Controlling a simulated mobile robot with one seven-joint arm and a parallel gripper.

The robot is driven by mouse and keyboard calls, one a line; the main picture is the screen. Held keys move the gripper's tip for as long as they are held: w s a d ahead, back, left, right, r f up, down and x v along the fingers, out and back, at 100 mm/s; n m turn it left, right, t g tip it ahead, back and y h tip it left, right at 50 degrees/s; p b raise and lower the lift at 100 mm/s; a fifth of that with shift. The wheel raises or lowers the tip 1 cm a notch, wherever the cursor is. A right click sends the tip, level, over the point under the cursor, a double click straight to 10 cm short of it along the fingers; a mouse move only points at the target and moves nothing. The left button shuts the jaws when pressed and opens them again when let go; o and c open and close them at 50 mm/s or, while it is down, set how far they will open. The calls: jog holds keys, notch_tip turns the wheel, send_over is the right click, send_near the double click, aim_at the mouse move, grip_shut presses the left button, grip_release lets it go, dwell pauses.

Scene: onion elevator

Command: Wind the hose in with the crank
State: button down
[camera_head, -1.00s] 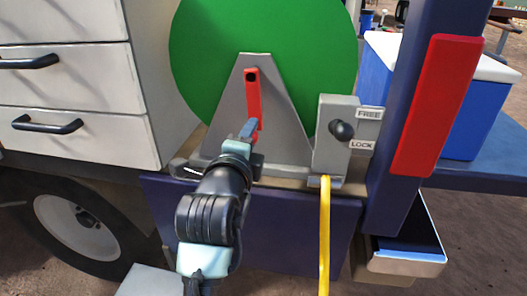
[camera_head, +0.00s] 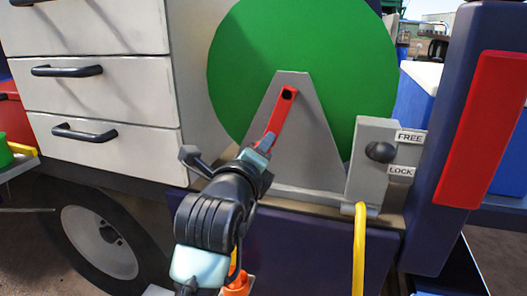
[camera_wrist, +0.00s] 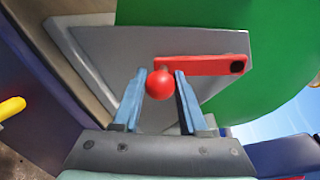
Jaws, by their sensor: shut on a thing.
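The red crank (camera_head: 281,116) is mounted on the grey triangular stand in front of the green hose reel (camera_head: 300,45). Its arm slopes down and left from the black pivot. My gripper (camera_head: 267,142) is at the crank's lower end. In the wrist view the crank (camera_wrist: 205,67) ends in a round red knob (camera_wrist: 159,86), and my gripper (camera_wrist: 161,84) is shut on it between both fingers. The yellow hose (camera_head: 359,250) hangs from below the grey lock box (camera_head: 372,180). The box has a black knob (camera_head: 380,152) beside FREE and LOCK labels.
White drawers (camera_head: 100,90) with dark handles stand left of the reel, with a wheel (camera_head: 98,240) beneath. A dark blue post with a red panel (camera_head: 478,130) rises at the right. An orange object (camera_head: 237,285) shows below my arm.

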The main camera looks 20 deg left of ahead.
jog(key=shift+c, duration=2.3)
grip_release()
jog(key=s+r, duration=0.1)
jog(key=s, duration=1.2)
jog(key=shift+d+r, duration=0.1)
